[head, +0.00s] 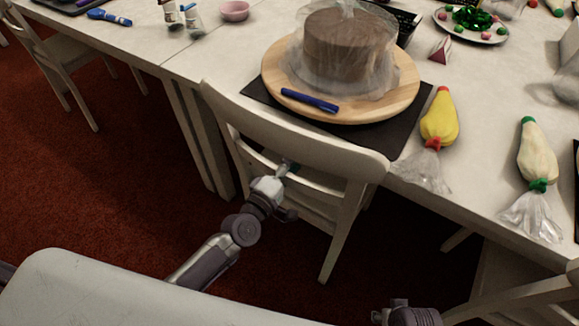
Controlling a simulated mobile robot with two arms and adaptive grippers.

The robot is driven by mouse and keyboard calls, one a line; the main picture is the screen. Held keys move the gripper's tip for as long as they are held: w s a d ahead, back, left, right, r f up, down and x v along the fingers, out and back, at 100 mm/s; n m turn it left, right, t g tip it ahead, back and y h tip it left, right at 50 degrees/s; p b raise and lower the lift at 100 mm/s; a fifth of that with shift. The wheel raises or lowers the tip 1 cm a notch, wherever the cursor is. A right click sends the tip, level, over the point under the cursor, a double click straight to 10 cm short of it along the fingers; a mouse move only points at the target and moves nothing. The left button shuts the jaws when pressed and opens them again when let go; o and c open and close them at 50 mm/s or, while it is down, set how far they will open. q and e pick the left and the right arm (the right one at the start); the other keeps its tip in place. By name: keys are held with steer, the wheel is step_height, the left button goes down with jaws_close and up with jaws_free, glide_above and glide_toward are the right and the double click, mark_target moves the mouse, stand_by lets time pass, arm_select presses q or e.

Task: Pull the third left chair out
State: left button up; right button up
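A white wooden chair (290,130) stands at the table's near edge in the middle of the view, its back toward me. My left gripper (286,170) is at the chair's back, just below the wide top rail, close to the thinner slats. Its fingertips are small and partly hidden against the slats, so I cannot tell whether they are open or closed on the chair. Another white chair (62,60) stands at the far left, and part of another (520,298) shows at the bottom right. Of my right arm, only a dark part shows at the bottom edge; its fingertips are out of view.
The white table (240,68) holds a wrapped chocolate cake (340,48) on a wooden turntable (385,103) over a black mat (258,92). A yellow piping bag (439,122) and a cream one (537,160) lie to the right. Red carpet (110,170) is free left of the middle chair.

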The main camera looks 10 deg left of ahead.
arm_select(q)
jaws_close()
steer(key=shift+r, duration=0.1)
arm_select(e)
steer(key=shift+r, duration=0.15)
